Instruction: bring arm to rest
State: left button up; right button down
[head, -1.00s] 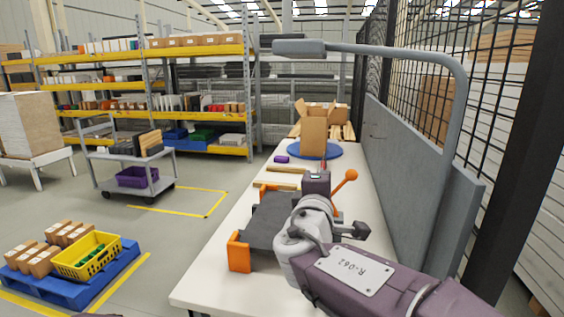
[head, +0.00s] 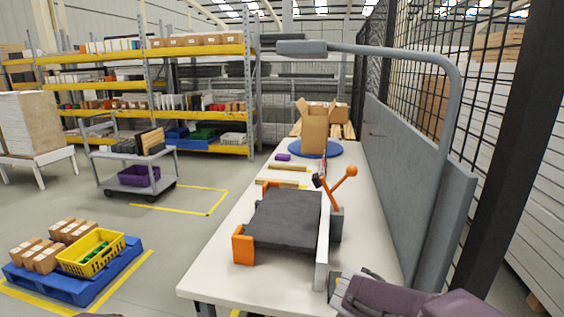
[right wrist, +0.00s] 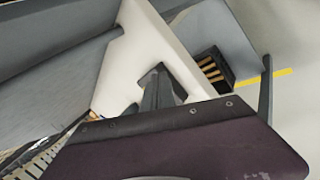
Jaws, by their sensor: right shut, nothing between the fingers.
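My right arm (head: 405,297) shows low at the bottom right of the head view, over the near right part of the white table (head: 230,283). In the right wrist view my right gripper (right wrist: 159,82) is shut and empty, its dark fingers pointing over the table's pale surface. My left gripper is out of view. A white strip (head: 322,245) stands upright along the panel's right side.
An orange-handled clamp (head: 336,187) stands beside the panel. A grey upright panel (head: 405,180) and a lamp post (head: 455,130) border the table's right side. A cardboard box (head: 314,132) stands on a blue disc at the far end.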

jog(key=s+f+m+g+y, duration=0.4)
jog(key=s+f+m, duration=0.6)
jog(key=s+f, duration=0.25)
notch_tip(320, 180, down, 10)
jog(key=s+g+b, duration=0.1)
jog(key=s+b, duration=0.2)
jog(key=b, duration=0.7)
notch_tip(320, 180, up, 22)
jog(key=p, duration=2.1)
jog(key=shift+a+f+g+p, duration=0.15)
jog(key=shift+a+g+p, duration=0.2)
jog(key=shift+a, duration=0.1)
